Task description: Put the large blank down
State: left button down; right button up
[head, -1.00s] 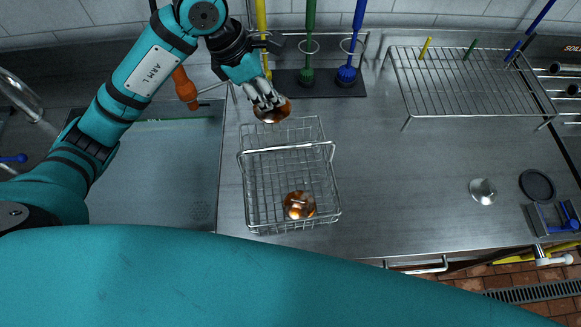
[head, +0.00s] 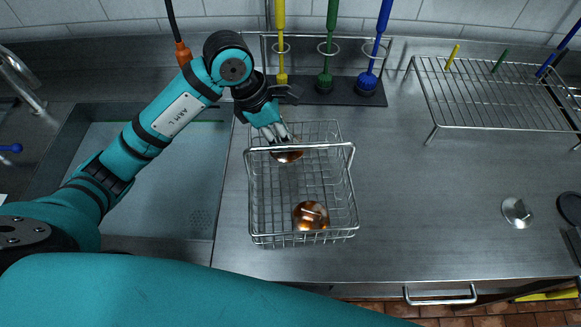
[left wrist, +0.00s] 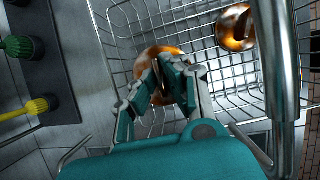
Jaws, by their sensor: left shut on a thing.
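My left gripper (head: 277,138) is shut on the large blank (head: 287,157), a round copper-coloured piece, at the far end of the wire basket (head: 352,190). In the head view the fingers and the basket's top bar partly cover the blank. In the left wrist view the gripper (left wrist: 170,62) closes on the blank (left wrist: 152,52), with the basket mesh (left wrist: 115,40) around and behind it. I cannot tell whether the blank touches the basket floor. My right gripper is not in view.
A second copper piece (head: 310,215) lies in the near end of the basket. A silver piece (head: 517,212) lies on the counter to the right. A wire rack (head: 490,100) stands at the back right, brushes (head: 325,82) behind the basket, a sink (head: 150,190) left. The counter between basket and silver piece is clear.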

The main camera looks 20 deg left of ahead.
pick_arm(q)
notch_tip(320, 180, down, 6)
jog(key=shift+f+p, duration=0.25)
jog(key=shift+p, duration=0.35)
jog(key=shift+f, duration=0.1)
jog(key=c, duration=1.4)
grip_release()
jog(key=shift+c, duration=0.2)
jog(key=shift+r, duration=0.2)
jog(key=b+v, duration=0.2)
jog(key=v, duration=1)
jog(key=shift+a, duration=0.15)
